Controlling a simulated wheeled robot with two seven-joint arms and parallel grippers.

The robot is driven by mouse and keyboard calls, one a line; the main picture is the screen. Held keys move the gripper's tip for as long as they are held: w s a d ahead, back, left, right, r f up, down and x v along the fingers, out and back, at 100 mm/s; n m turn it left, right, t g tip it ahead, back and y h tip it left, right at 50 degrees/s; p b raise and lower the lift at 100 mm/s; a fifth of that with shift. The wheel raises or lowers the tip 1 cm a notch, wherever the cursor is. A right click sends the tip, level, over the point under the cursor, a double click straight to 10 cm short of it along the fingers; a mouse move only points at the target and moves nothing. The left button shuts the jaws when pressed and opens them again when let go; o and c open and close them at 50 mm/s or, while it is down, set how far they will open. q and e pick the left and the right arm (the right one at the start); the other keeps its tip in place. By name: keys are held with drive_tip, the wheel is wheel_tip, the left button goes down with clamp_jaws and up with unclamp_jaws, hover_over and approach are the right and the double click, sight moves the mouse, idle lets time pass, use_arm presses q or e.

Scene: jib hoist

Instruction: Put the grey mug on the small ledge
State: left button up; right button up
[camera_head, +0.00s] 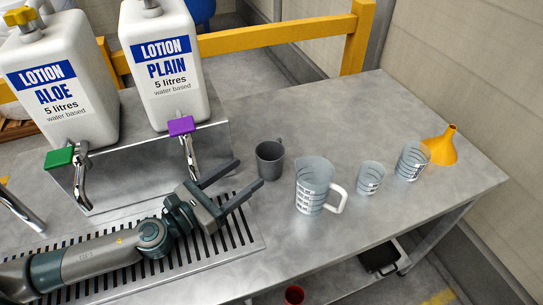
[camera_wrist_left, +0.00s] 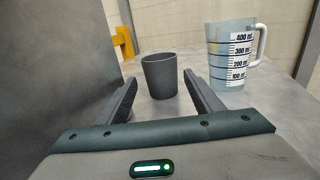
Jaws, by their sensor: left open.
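The grey mug (camera_head: 270,160) stands upright on the steel bench in the head view, left of the large measuring jug. My left gripper (camera_head: 238,181) is open and empty, with its fingers pointing toward the mug from the left. In the left wrist view the mug (camera_wrist_left: 160,76) shows just beyond and between the two open fingertips (camera_wrist_left: 163,92), and it looks apart from them. I cannot clearly make out a small ledge; a raised steel step (camera_head: 150,165) runs below the lotion containers. My right gripper does not show.
A measuring jug with a white handle (camera_head: 312,186) stands close right of the mug. Two smaller measuring cups (camera_head: 370,178) and a yellow funnel (camera_head: 441,146) are further right. Two lotion containers (camera_head: 167,65) with taps stand behind my arm. A slotted drain grate (camera_head: 190,245) lies under it.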

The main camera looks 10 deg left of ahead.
sight(259, 163)
use_arm(q)
drive_tip(key=shift+p+x, duration=0.3)
drive_tip(key=shift+x, duration=1.2)
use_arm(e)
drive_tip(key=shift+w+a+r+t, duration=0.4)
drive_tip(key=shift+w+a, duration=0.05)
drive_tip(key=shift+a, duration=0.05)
use_arm(q)
drive_tip(key=shift+w+d, duration=0.25)
drive_tip(key=shift+w, duration=0.1)
drive_tip(key=shift+p+x, duration=0.8)
drive_tip(key=shift+x, duration=1.7)
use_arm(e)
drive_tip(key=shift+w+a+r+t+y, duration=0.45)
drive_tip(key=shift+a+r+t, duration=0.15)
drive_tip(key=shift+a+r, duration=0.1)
use_arm(q)
drive_tip(key=c, duration=0.8)
drive_tip(key=shift+a+r, duration=0.1)
drive_tip(key=shift+r, duration=0.05)
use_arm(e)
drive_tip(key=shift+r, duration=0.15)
